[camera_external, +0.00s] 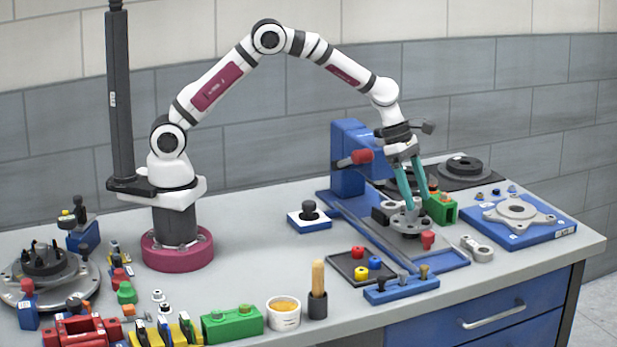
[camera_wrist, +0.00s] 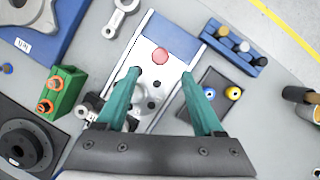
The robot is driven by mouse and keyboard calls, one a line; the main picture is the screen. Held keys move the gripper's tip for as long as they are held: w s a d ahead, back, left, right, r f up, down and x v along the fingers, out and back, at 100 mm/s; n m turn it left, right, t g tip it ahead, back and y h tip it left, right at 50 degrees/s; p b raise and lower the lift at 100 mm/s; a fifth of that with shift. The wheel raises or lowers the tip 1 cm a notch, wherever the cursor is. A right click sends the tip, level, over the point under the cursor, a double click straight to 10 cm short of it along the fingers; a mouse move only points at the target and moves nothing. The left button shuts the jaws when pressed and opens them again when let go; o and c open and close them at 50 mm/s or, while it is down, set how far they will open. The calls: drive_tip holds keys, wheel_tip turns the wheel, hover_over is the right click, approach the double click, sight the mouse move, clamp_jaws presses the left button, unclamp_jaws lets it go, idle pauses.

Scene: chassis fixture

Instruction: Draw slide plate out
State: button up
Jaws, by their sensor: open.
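The slide plate (camera_wrist: 151,64) is a silver-grey plate with holes. It lies in a blue channel between two pale rails in the wrist view, with a red knob (camera_wrist: 160,56) at its far end. In the external view the knob (camera_external: 428,238) stands at the front of the fixture's blue base (camera_external: 449,258). My gripper (camera_wrist: 160,75) is open, with its teal fingers spread on both sides of the plate, just behind the knob. In the external view my gripper (camera_external: 416,203) points down over the plate; I cannot tell whether the fingers touch it.
A black tray (camera_external: 345,262) with red, yellow and blue knobs lies left of the channel. A blue pin holder (camera_external: 400,289) stands in front. A green block (camera_external: 441,209) and a blue plate with a grey flange (camera_external: 517,211) are to the right. The tall blue bracket (camera_external: 352,150) rises behind.

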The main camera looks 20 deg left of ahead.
sight(428, 233)
drive_tip(key=x, duration=0.9)
drive_tip(key=shift+r, duration=0.1)
clamp_jaws()
idle(1.0)
